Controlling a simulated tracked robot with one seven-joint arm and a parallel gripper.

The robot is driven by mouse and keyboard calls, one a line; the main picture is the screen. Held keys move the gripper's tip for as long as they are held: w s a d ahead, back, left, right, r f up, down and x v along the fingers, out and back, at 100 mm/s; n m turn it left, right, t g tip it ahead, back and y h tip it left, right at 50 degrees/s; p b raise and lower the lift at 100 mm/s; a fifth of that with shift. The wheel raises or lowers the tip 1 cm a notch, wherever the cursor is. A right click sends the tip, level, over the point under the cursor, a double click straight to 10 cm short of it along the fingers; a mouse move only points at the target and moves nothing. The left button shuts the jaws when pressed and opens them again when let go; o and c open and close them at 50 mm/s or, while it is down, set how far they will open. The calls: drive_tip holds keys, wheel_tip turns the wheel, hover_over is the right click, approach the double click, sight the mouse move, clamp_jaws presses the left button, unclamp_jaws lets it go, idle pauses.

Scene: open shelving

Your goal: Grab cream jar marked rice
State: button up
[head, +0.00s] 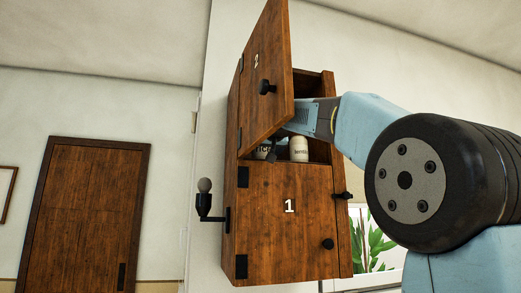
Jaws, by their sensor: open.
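A cream jar (263,151) stands inside the open upper compartment of the wooden cabinet. Only part of its lettering shows, seemingly the end of "rice". A second cream jar (299,149) stands to its right, with small dark lettering that I cannot read surely. My gripper (270,152) reaches into the compartment from the right and is open. Its dark fingers show just in front of and beside the left jar. The open door and the gripper hide much of that jar, and I cannot tell whether they touch.
The upper door (265,75), marked 2, stands open on its left hinges, close to my arm. The lower door (288,222), marked 1, is shut. A wall lamp (205,200) is left of the cabinet. A plant (370,240) shows at lower right.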

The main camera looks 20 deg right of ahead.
drive_tip(key=shift+w, duration=0.5)
drive_tip(key=shift+c, duration=0.4)
drive_tip(key=c, duration=1.3)
drive_tip(key=shift+c, duration=0.9)
